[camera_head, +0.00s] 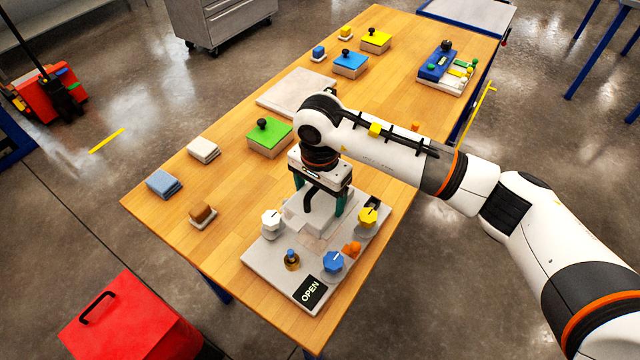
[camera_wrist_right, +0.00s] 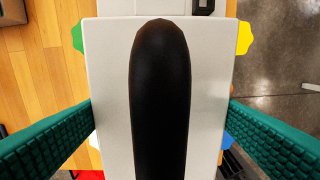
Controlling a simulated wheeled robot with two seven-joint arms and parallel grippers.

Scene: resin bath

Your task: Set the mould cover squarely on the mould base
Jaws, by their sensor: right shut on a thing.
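The mould cover (camera_head: 322,214) is a pale grey block with a black arched handle. In the right wrist view its flat white top (camera_wrist_right: 110,100) lies squarely under the camera, with the black handle (camera_wrist_right: 160,100) running up the middle. My right gripper (camera_head: 318,196) has its teal fingers on the cover's two sides and is shut on it. The cover is over the grey panel (camera_head: 262,255); a pale, partly see-through patch (camera_head: 311,241) shows in front of it. I cannot clearly make out the mould base or whether the cover touches it. My left gripper is not in view.
Around the cover on the panel stand a white knob (camera_head: 271,221), a yellow knob (camera_head: 367,217), a blue knob (camera_head: 333,262), a brass fitting (camera_head: 292,261) and an OPEN sign (camera_head: 310,291). A green-topped box (camera_head: 269,138) stands behind.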

